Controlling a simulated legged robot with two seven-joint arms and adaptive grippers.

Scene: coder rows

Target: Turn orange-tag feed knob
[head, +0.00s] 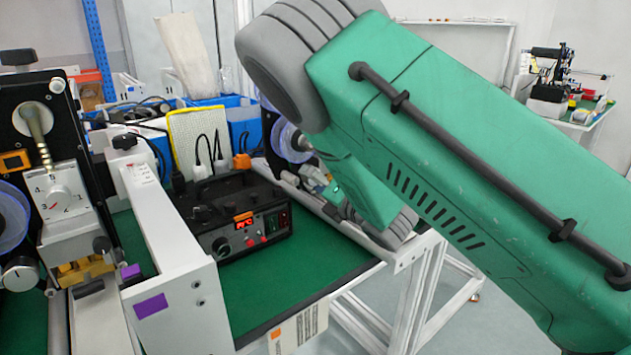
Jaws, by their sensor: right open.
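A black control box (245,215) with a red lit display stands on the green bench top. It has a small orange tag (243,217) on its upper front edge and a dark round knob (221,246) at its lower left. Another orange tag (275,333) is on a pale panel at the bench's front edge. I cannot tell which of these the task's tag is. My right arm crosses from the right. Its gripper (322,187) is small and partly hidden behind the arm, open, to the right of the black box and apart from it. My left gripper is out of view.
At the left stands a coder machine with a numbered dial (62,203), a silver knob (20,273) and an orange-framed part (15,160). A white bracket (165,240) with purple labels rises between it and the black box. The green bench top (290,262) is clear in front of the box.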

